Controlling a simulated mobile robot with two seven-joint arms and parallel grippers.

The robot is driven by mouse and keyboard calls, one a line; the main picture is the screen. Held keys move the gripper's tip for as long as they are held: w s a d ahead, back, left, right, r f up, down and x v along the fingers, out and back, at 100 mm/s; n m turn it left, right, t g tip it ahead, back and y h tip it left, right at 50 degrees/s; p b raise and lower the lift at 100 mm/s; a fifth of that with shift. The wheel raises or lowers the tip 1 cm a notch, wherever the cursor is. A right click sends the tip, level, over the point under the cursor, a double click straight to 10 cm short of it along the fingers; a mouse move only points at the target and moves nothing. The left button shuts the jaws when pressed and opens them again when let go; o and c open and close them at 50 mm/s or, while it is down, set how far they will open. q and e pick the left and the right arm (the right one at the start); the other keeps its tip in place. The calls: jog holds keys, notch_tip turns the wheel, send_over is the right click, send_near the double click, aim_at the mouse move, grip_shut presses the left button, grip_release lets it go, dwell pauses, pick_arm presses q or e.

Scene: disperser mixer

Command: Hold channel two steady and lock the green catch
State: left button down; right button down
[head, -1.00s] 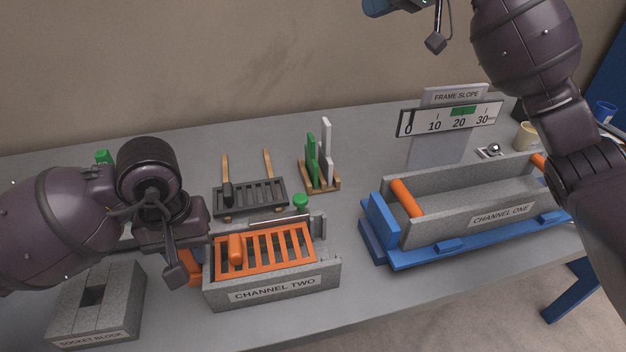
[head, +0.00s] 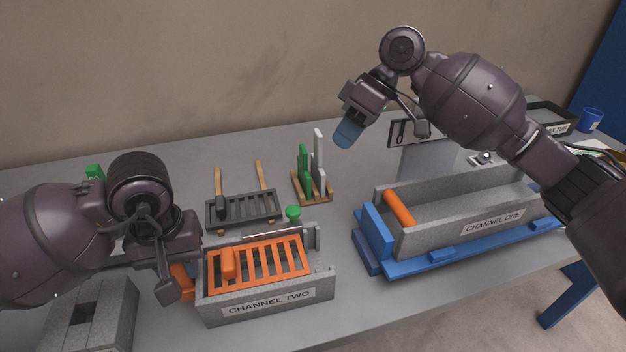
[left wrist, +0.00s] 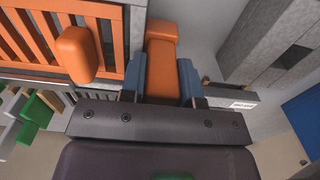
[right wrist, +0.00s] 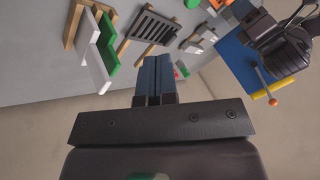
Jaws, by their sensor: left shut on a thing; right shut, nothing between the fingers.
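Channel two (head: 268,303) is a grey stone-like trough with an orange grate (head: 268,262) on top. The green catch appears to be the round green knob (head: 293,212) at its far right; whether it is locked I cannot tell. My left gripper (head: 180,284) is at the trough's left end. In the left wrist view its blue fingers are shut on an orange handle (left wrist: 161,48). My right gripper (head: 348,132) is shut and empty, raised above the table, up and right of the knob. In the right wrist view its fingers (right wrist: 155,75) are together.
Channel one (head: 492,222) sits on a blue base at the right. A rack of green and white plates (head: 313,185) and a dark grate (head: 243,208) stand behind channel two. The socket block (head: 90,315) is at front left. Bare table separates the two channels.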

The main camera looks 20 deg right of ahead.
send_near(297, 220)
jog(key=w+f, duration=0.4)
jog(key=w, duration=0.1)
jog(key=shift+s+a+f, duration=0.15)
jog(key=shift+s+a, duration=0.65)
jog(key=shift+s+a+f, duration=0.15)
jog(key=shift+s+a, duration=0.65)
jog(key=shift+a, duration=0.05)
jog(key=shift+s, duration=0.1)
jog(key=shift+s+m, duration=0.25)
jog(key=shift+m, duration=0.15)
jog(key=shift+s+d+t, duration=0.1)
jog(key=shift+s+t, duration=0.2)
jog(key=shift+s+f+m+t, duration=0.1)
jog(key=shift+s+m+t, duration=0.2)
jog(key=shift+s+m, duration=0.35)
jog(key=s+m+t, duration=0.1)
jog(key=s+m, duration=0.1)
jog(key=shift+s+m+t, duration=0.25)
jog(key=shift+s+t, duration=0.05)
jog(key=shift+s, duration=0.05)
